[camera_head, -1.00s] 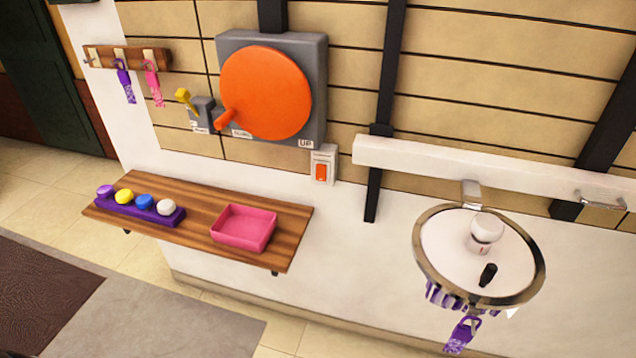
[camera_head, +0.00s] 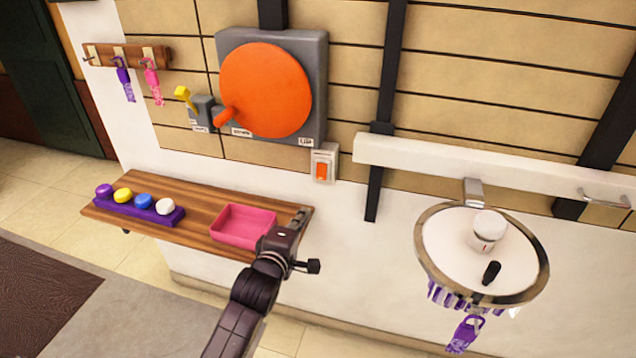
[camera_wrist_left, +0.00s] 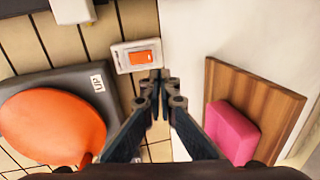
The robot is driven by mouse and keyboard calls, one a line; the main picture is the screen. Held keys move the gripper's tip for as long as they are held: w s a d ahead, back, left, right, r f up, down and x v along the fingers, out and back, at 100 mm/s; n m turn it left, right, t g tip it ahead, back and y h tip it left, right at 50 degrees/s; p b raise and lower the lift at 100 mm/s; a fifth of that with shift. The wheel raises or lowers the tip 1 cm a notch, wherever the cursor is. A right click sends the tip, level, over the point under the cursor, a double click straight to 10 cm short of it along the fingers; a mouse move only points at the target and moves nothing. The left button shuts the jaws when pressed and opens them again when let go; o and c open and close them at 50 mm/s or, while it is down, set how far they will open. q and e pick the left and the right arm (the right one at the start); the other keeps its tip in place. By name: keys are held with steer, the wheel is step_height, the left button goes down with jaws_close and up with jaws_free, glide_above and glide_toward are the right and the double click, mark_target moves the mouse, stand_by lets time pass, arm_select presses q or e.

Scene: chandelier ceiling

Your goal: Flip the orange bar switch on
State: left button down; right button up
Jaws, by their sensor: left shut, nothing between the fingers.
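The small orange bar switch (camera_head: 322,171) sits in a pale plate (camera_head: 332,159) on the wall, below the right end of the grey panel with the "UP" label. It also shows in the left wrist view (camera_wrist_left: 143,57), just beyond my fingertips. My left gripper (camera_head: 301,215) is shut and empty, in front of the wooden shelf's right end and below the switch in the head view. In the left wrist view the closed fingers (camera_wrist_left: 156,78) overlap the lower right edge of the plate; I cannot tell whether they touch it. My right gripper is not in view.
A large orange disc (camera_head: 265,90) with a lever is on the grey panel (camera_head: 318,60). The wooden shelf (camera_head: 200,200) holds a pink tray (camera_head: 243,225) and a purple rack (camera_head: 130,208) of coloured knobs.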

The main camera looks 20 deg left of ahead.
arm_select(q)
step_height(320, 180, up, 2)
steer(key=shift+a+r+n, duration=0.15)
steer(key=shift+r+n, duration=0.1)
steer(key=shift+n, duration=0.15)
steer(key=p, duration=0.2)
glide_toward(321, 176)
steer(key=x, duration=0.5)
steer(key=shift+w+f, duration=0.1)
steer(key=shift+w, duration=0.05)
steer(key=shift+x, duration=0.85)
